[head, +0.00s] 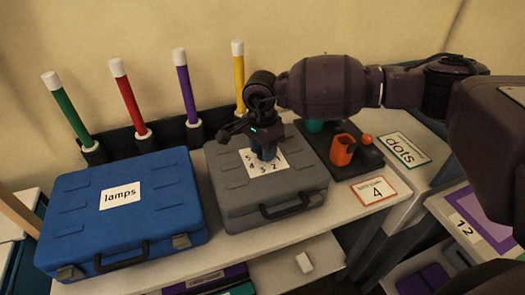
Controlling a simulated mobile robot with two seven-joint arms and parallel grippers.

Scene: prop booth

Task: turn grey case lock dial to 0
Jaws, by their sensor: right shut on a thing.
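The grey case (225,192) lies closed on the table, its dark handle toward the front. On its lid is a white dial plate (279,166) with the numbers 5, 4, 3 and 2 showing along its front part. My right gripper (264,153) comes down from above onto this plate and is shut on the lock dial. The gripper hides most of the dial and the back of the plate, so the 0 and the dial's setting cannot be read. My left gripper is out of view.
A blue case (72,216) labelled "lamps" lies left of the grey case. Several coloured sticks with white tips (124,97) stand behind.

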